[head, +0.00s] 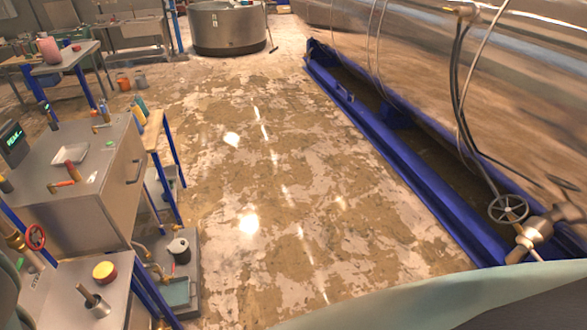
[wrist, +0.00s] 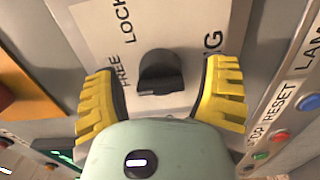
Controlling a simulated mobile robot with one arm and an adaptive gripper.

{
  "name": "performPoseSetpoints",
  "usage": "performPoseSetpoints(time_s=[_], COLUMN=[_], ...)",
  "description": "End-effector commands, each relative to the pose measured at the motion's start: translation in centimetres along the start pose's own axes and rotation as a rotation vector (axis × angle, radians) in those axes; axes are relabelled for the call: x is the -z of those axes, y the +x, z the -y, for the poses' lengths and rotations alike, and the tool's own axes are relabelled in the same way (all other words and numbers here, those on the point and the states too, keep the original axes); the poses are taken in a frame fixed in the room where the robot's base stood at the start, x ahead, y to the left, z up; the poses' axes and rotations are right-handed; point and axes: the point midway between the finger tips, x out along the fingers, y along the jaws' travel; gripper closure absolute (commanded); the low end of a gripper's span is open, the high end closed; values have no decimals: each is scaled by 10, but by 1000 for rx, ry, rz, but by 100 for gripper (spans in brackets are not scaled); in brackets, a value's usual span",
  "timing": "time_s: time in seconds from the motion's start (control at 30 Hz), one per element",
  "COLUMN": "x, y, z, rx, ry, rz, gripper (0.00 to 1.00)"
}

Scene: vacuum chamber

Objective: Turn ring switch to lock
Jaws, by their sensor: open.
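In the wrist view, the ring switch (wrist: 161,72) is a small black knob on a pale label plate (wrist: 185,25). The plate reads "FREE" at its left, "LOCK" above that, and letters ending in "NG" at the right. I cannot tell which word the knob points to. My gripper (wrist: 162,68) is open, with one yellow ridged finger on each side of the knob. Gaps show between both fingers and the knob, and nothing is held. The head view shows neither the switch nor my gripper.
Around the plate in the wrist view are an orange-yellow panel (wrist: 30,88) at left and a strip with red, blue and green buttons (wrist: 282,136) at right. In the head view, benches with tools (head: 90,170) stand left, a metal tank (head: 450,90) right, with clear floor between.

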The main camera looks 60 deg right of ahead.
Motion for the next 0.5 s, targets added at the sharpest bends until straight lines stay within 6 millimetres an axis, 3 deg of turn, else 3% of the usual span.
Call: performPoseSetpoints(time_s=[0.07, 0.5], x=[0, 0], y=[0, 0], z=[0, 0], rx=[0, 0], ry=[0, 0], rz=[-1, -1], gripper=[28, 74])
